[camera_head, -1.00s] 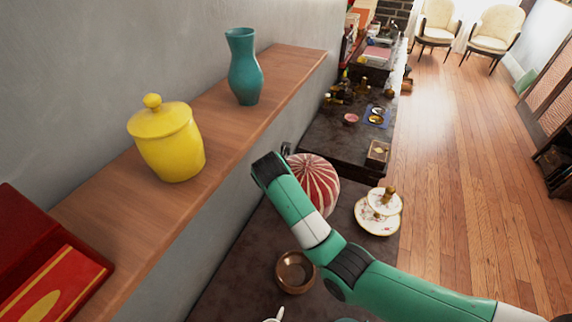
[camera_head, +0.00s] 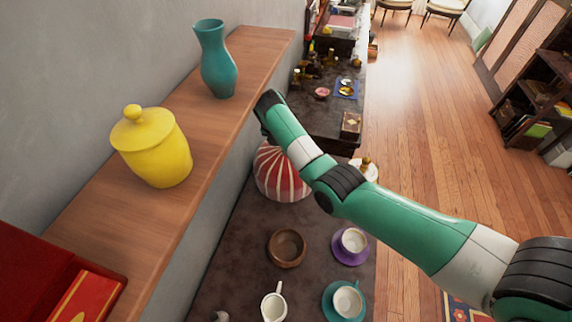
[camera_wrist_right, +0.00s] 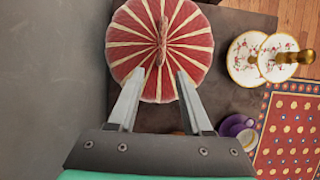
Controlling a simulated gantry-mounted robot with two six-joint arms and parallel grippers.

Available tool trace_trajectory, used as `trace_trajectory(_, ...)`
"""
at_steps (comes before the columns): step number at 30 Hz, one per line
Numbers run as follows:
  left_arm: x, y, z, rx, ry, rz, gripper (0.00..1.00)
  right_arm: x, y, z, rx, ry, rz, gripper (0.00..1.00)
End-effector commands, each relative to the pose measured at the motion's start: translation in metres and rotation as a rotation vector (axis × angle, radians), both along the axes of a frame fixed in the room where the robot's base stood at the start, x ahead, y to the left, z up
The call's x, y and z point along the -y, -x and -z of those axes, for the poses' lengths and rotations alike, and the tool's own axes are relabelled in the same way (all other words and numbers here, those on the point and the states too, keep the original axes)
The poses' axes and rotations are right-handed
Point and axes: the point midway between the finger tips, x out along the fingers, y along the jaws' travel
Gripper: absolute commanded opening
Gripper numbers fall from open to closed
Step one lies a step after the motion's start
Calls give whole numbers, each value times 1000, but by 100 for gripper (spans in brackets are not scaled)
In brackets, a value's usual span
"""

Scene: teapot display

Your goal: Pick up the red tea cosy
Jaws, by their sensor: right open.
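The red tea cosy (camera_head: 280,178) has cream stripes and stands on the dark table below the wooden shelf. In the head view my right arm partly covers it. In the right wrist view the cosy (camera_wrist_right: 160,45) is seen from above, with a twisted ridge along its top. My right gripper (camera_wrist_right: 158,78) is open above the cosy, its two fingers on either side of the near end of the ridge. Nothing is between the fingers except the view of the cosy below. My left gripper is not in view.
A yellow lidded jar (camera_head: 155,150) and a teal vase (camera_head: 217,62) stand on the shelf (camera_head: 190,185) at left. A brown bowl (camera_head: 287,248), cups on saucers and a white jug (camera_head: 273,303) stand nearer. A tiered plate stand (camera_wrist_right: 262,60) is right of the cosy.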

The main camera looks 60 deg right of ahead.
Motion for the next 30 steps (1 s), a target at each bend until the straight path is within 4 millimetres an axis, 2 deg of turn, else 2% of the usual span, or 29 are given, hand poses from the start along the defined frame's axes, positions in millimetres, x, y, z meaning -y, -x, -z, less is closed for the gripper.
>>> trace_trajectory(8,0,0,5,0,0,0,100,11,-2,1,0,0,1,50)
trace_trajectory(14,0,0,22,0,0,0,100,37,-7,3,0,-1,2,50)
trace_trajectory(15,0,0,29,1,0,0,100,41,-8,9,-2,-2,2,50)
trace_trajectory(19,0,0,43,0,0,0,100,47,-9,26,-1,-2,0,50)
trace_trajectory(28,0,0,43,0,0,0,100,49,-10,27,1,-1,0,50)
trace_trajectory(29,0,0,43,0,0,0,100,49,-10,27,1,-1,0,48)
trace_trajectory(30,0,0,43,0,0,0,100,49,-10,27,0,-1,0,41)
